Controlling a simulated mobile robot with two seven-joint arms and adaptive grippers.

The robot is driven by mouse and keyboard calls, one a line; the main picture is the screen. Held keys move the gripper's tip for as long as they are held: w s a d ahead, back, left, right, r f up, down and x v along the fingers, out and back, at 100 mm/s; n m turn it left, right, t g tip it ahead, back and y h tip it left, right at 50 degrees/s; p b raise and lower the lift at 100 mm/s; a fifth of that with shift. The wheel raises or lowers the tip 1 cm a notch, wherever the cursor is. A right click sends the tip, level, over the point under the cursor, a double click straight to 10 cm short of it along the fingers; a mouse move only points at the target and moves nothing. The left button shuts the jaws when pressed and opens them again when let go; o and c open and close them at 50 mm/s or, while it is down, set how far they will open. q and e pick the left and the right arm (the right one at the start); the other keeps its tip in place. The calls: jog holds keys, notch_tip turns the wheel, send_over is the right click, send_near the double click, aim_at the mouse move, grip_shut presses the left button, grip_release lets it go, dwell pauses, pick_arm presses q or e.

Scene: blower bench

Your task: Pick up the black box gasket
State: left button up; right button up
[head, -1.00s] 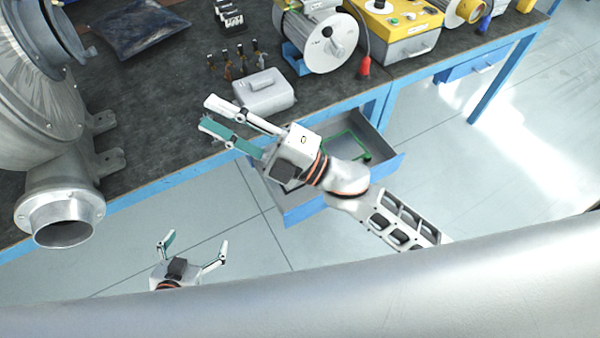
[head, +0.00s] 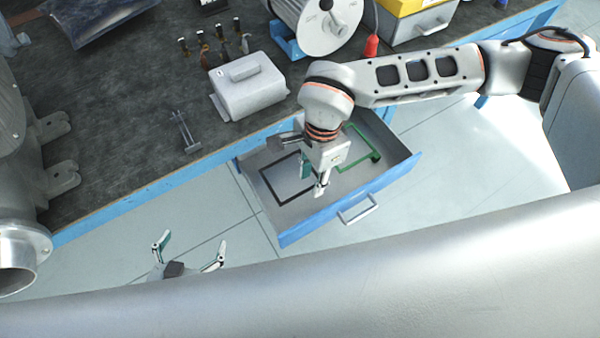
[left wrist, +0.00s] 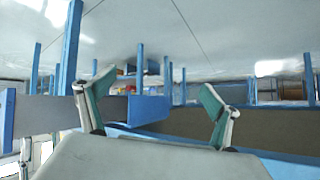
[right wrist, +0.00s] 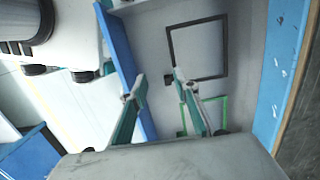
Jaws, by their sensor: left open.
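The black box gasket (head: 268,186) is a thin dark rectangular frame lying flat in the open blue drawer (head: 396,172), on its left side. In the right wrist view the black gasket (right wrist: 226,47) lies beyond my fingertips, apart from them. My right gripper (head: 312,188) points down over the drawer, just right of the black gasket, with its fingers apart and nothing between them; its fingers also show in the right wrist view (right wrist: 158,80). My left gripper (head: 190,250) is open and empty, low in front of the bench, away from the drawer; its spread fingers show in the left wrist view (left wrist: 150,92).
A green gasket (head: 376,156) lies in the drawer's right part, with a small dark piece near it in the right wrist view. A grey case (head: 250,90), several small tools and a metal bracket (head: 186,132) stand on the bench above. Blower housing is at left.

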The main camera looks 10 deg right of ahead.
jog(key=shift+t+h, duration=0.4)
jog(key=shift+h, duration=0.1)
jog(key=w+d+f, duration=0.2)
jog(key=shift+w+d+f+b, duration=0.1)
jog(key=shift+d+f+b, duration=0.1)
jog(key=shift+d+b, duration=0.15)
jog(key=f, duration=0.3)
jog(key=s+f+b, duration=0.1)
jog(key=f, duration=0.1)
jog(key=shift+a+f, duration=0.1)
jog(key=shift+f, duration=0.1)
jog(key=shift+w+f, duration=0.1)
jog(key=shift+f, duration=0.05)
pick_arm(q)
jog(key=shift+s+f, duration=0.3)
jog(key=shift+f, duration=0.65)
pick_arm(e)
grip_shut()
